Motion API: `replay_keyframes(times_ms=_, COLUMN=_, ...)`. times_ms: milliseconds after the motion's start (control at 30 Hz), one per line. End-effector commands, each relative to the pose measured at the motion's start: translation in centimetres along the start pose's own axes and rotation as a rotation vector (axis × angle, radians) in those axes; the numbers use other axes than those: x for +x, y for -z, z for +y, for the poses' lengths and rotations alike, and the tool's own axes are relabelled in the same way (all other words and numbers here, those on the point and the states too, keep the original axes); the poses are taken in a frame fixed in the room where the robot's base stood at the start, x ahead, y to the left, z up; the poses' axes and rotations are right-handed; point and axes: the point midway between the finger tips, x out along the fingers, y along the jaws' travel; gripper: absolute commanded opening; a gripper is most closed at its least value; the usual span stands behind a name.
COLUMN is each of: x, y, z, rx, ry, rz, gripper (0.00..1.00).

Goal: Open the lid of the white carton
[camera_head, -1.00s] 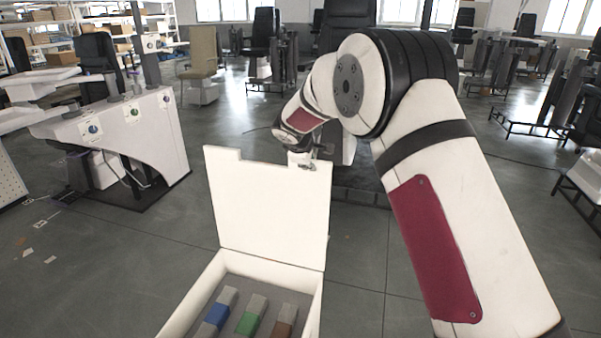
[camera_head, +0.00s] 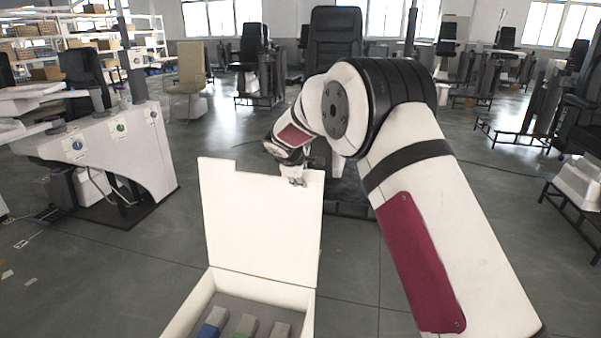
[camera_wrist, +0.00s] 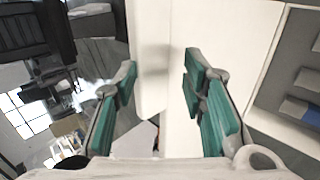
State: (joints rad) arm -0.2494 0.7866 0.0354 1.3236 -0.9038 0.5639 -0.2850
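The white carton (camera_head: 199,301) stands at the bottom centre of the head view, cut off by the frame's lower edge. Its lid (camera_head: 258,222) is raised, roughly upright at the carton's far side. My gripper (camera_head: 298,180) is at the lid's top edge, near its right corner. In the wrist view the two teal fingers of my gripper (camera_wrist: 160,85) stand apart, with the lid (camera_wrist: 225,25) edge between them. The right finger overlaps the lid's inner face; I cannot tell whether it touches. A gap shows beside the left finger.
A white workstation (camera_head: 140,150) stands to the left. Black chairs (camera_head: 335,45) and lift columns (camera_head: 515,105) stand behind and to the right. Grey floor beside the carton is clear.

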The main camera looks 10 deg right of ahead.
Motion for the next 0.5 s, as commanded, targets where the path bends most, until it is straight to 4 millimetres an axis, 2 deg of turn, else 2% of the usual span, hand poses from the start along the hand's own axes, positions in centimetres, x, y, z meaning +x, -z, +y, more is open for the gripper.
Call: replay_keyframes(times_ms=500, x=-0.29, y=0.03, z=0.31, rx=0.0, ry=-0.005, rz=0.002, gripper=0.35)
